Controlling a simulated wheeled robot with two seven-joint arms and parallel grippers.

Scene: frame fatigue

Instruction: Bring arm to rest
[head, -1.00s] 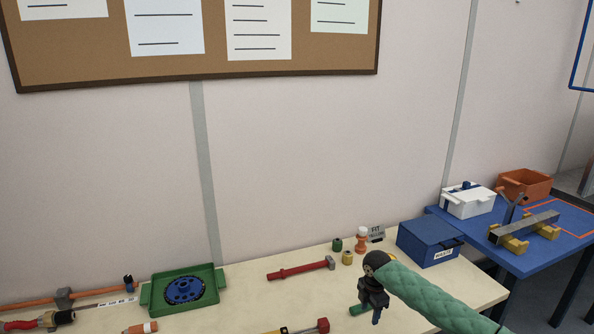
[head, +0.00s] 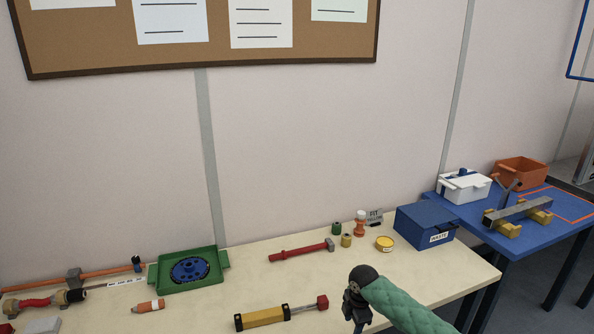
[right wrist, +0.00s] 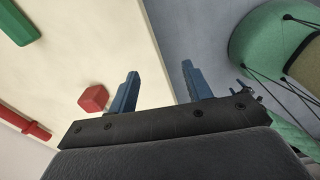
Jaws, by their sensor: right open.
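My right arm, in a green padded sleeve, comes in from the lower right of the head view. Its dark gripper (head: 352,318) hangs over the front edge of the cream table (head: 400,285). In the right wrist view the two blue fingers of this gripper (right wrist: 158,88) stand apart with nothing between them. The table's edge and grey floor show beyond them. My left gripper is in none of the frames.
A yellow tool with a red tip (head: 265,317) lies left of my right gripper. A red bar (head: 298,251), a green tray (head: 215,262), a blue box (head: 425,222) and a yellow tin (head: 384,243) sit farther back. A blue table (head: 545,240) stands at the right.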

